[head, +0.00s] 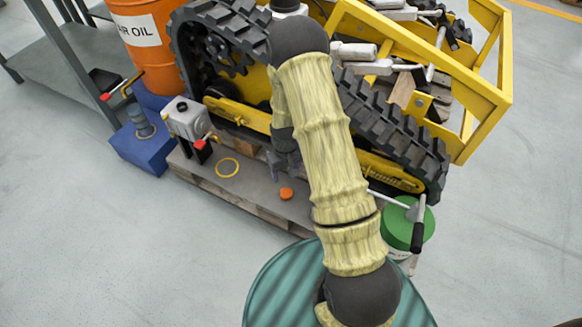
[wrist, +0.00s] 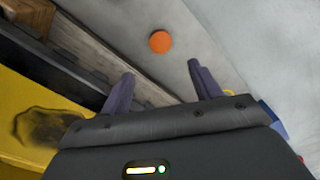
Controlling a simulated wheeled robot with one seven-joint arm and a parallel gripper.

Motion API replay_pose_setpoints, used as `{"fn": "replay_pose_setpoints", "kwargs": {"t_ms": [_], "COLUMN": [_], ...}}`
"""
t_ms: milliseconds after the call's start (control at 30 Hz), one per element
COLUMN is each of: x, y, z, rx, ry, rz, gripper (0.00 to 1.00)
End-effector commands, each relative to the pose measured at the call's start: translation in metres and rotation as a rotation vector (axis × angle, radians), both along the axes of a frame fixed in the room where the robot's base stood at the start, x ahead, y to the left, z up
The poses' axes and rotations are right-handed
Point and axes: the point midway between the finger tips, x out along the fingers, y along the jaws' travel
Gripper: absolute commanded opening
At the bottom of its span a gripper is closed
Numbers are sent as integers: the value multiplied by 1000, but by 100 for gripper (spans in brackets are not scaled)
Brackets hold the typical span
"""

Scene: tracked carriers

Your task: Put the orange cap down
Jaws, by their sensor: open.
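The orange cap (head: 286,193) lies on the grey top of the low platform (head: 258,192), near its front edge. In the wrist view the cap (wrist: 160,42) shows as an orange disc beyond the fingertips, with a gap between it and them. My gripper (wrist: 158,82) is open, with nothing between its two fingers. In the head view my gripper (head: 285,165) is partly hidden by my arm and sits just behind the cap, apart from it.
A yellow ring (head: 228,168) is marked left of the cap. A green bucket (head: 400,228) stands right.

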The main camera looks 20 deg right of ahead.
Motion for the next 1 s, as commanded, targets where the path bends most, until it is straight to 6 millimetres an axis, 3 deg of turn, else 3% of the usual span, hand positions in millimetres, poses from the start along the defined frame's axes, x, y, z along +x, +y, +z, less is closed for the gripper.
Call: {"fn": "replay_pose_setpoints", "kwargs": {"t_ms": [167,467,700,1000], "x": [-4,-33,-70,-126], "y": [2,4,6,7], "z": [43,130,187,240], "rx": [2,7,12,20], "ry": [-33,-95,-144,-206], "rz": [-23,-77,-121,-174], "gripper": [63,63,63,63]}}
